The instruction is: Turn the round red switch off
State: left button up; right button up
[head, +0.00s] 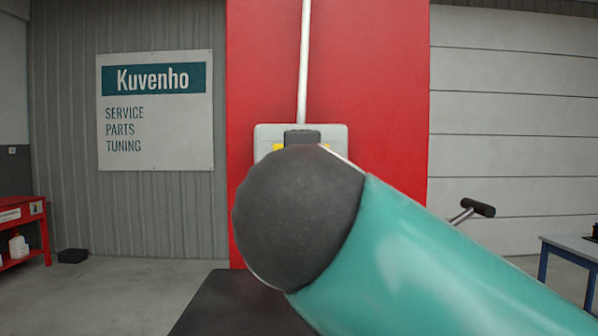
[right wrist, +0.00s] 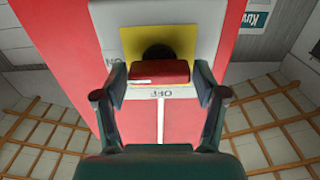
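The red switch (right wrist: 159,72) shows in the right wrist view as a red grip with a dark round part behind it, on a yellow plate (right wrist: 190,40). The plate is on a grey box (head: 335,135). The view is turned over: the OFF mark is just below the grip and the ON mark is at its left. My right gripper (right wrist: 160,82) is open, with one finger on each side of the red grip. A slim gap seems to show at each finger. In the head view my right arm hides the switch and the gripper. My left gripper is in neither view.
The box is on a red panel (head: 385,80), with a pale pipe (head: 304,60) rising from it. A Kuvenho sign (head: 155,140) hangs at left. A red cart (head: 25,225) is at far left and a blue-legged table (head: 570,250) at far right.

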jog(key=shift+a, duration=0.1)
jog(key=c, duration=0.6)
jog(key=shift+c, duration=0.2)
jog(key=shift+n, duration=1.5)
jog(key=n, duration=0.3)
jog(key=shift+n+p, duration=0.35)
jog(key=shift+n, duration=0.05)
jog(key=n+p, duration=0.1)
jog(key=n, duration=0.5)
jog(key=shift+a+f, duration=0.1)
jog(key=shift+f, duration=0.05)
jog(key=n+p, duration=0.1)
jog(key=n, duration=0.3)
jog(key=shift+f, duration=0.1)
jog(key=shift+f+n+p, duration=0.1)
jog(key=shift+n+p, duration=0.3)
jog(key=shift+n, duration=0.2)
jog(key=shift+f, duration=0.1)
